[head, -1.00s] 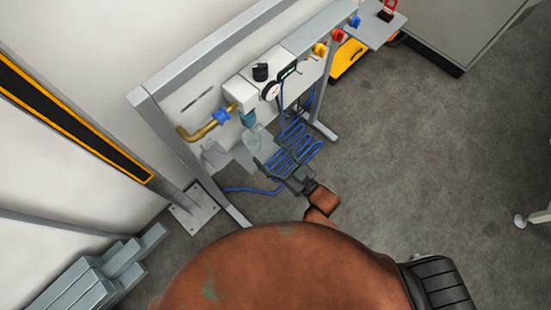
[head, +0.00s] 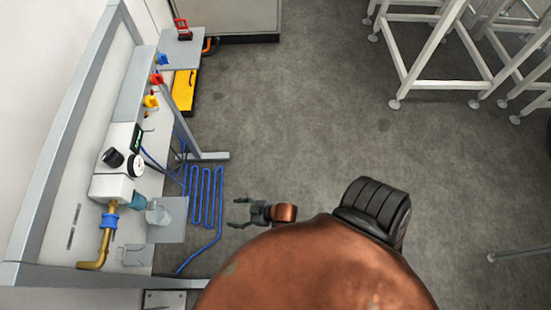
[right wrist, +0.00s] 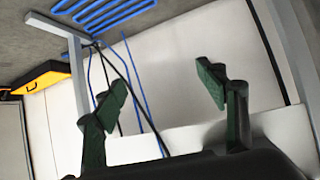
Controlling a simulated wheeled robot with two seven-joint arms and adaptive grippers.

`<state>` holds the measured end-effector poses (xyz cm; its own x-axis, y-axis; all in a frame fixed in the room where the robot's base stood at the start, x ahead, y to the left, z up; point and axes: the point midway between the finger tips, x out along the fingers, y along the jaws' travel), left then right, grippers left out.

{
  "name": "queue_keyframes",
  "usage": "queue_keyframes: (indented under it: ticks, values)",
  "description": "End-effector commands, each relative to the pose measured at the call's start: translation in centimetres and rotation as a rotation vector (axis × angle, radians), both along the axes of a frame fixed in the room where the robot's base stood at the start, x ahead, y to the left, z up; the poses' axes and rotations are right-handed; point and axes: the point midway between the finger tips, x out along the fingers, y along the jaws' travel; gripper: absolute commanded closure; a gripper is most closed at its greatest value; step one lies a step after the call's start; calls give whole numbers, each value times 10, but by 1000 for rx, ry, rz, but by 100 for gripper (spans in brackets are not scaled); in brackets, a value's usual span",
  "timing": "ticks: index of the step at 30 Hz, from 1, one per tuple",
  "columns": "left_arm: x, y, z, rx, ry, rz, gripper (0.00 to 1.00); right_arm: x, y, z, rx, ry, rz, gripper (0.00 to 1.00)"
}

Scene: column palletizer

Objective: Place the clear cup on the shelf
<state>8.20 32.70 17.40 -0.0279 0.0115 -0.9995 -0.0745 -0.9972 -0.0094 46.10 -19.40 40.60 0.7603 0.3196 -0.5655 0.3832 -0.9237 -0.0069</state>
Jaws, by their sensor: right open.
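The clear cup (head: 158,214) stands on a small grey plate-like shelf (head: 172,234) that juts out from the wall panel, close to a blue-tipped outlet. My right gripper (head: 240,213) is open and empty, to the right of the cup and apart from it, with its fingers pointing toward the panel. In the right wrist view its two dark green fingers (right wrist: 162,88) are spread with nothing between them, and I cannot make out the cup there. My left gripper is not in view.
A white regulator unit (head: 118,160) with a gauge, a brass pipe (head: 103,240) and a blue hose coil (head: 205,195) sit around the cup. Another grey shelf (head: 185,55) holds a red item (head: 182,30). White frames (head: 440,50) stand far right. The middle floor is clear.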

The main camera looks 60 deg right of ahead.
Motion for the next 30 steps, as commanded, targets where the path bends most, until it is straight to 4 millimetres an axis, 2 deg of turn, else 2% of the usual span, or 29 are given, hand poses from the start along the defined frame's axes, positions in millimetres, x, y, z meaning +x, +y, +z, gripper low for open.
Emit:
queue_keyframes:
  ticks: [1,3,5,6,10,12,15,18,20,30]
  values:
    - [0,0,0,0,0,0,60,-28,-21,-40,-38,102,-41,34]
    - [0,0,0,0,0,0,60,-71,-48,-87,-85,238,-89,34]
    - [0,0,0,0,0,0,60,-112,-70,-122,-123,356,-128,34]
    - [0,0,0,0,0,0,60,-142,-82,-144,-146,434,-153,34]
    - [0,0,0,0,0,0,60,-242,-114,-195,-200,671,-222,34]
    - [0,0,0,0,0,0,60,-289,-123,-211,-219,777,-249,34]
    - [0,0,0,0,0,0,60,-340,-130,-224,-235,889,-276,34]
    - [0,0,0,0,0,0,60,-370,-131,-230,-243,952,-289,34]
    - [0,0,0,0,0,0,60,-378,-132,-231,-245,969,-293,34]
    - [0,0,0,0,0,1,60,-380,-133,-231,-247,975,-294,34]
